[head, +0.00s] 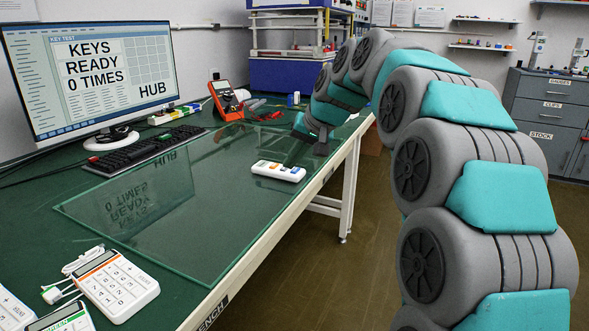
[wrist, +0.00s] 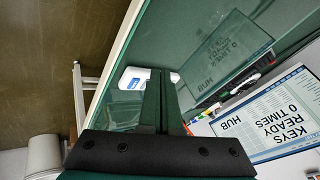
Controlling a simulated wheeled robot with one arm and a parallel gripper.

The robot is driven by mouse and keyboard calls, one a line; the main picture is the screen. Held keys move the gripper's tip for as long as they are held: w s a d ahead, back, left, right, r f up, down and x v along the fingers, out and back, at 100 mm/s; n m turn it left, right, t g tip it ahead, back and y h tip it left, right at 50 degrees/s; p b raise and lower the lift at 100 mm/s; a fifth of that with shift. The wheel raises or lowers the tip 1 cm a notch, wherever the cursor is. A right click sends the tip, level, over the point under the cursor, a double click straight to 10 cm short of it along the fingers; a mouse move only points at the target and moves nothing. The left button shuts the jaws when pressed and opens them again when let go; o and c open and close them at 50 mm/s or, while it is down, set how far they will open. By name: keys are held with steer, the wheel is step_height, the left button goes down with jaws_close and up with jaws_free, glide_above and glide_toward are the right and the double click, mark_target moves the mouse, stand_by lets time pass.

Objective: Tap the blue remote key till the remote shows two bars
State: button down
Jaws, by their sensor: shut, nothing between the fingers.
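The white remote (head: 278,172) lies on the glass sheet near the bench's right edge, with small coloured keys on top. Its blue key (head: 285,168) is a small patch, and blue also shows on the remote in the wrist view (wrist: 130,84). No bars can be made out on the remote at this size. My gripper (head: 292,158) is shut and empty, its dark fingers pointing down just above and behind the remote. In the wrist view the fingers (wrist: 160,75) partly cover the remote. Whether they touch it, I cannot tell.
A monitor (head: 100,78) reads "KEYS READY 0 TIMES HUB". A keyboard (head: 145,150) and a red multimeter (head: 226,100) stand behind the glass sheet (head: 190,235). White calculators (head: 115,285) lie at the front left. The glass left of the remote is clear.

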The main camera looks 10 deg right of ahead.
step_height(320, 180, up, 5)
steer(key=t, duration=0.2)
glide_above(297, 173)
steer(key=shift+d+r+m+y, duration=0.1)
steer(key=shift+m+y, duration=0.2)
steer(key=shift+m, duration=0.1)
steer(key=shift+f+b, duration=2.6)
steer(key=shift+f, duration=1.75)
steer(key=shift+f, duration=0.2)
steer(key=shift+f, duration=0.25)
steer(key=shift+f+b, duration=0.4)
steer(key=shift+r, duration=0.1)
steer(key=shift+r+p, duration=0.5)
steer(key=shift+r, duration=0.2)
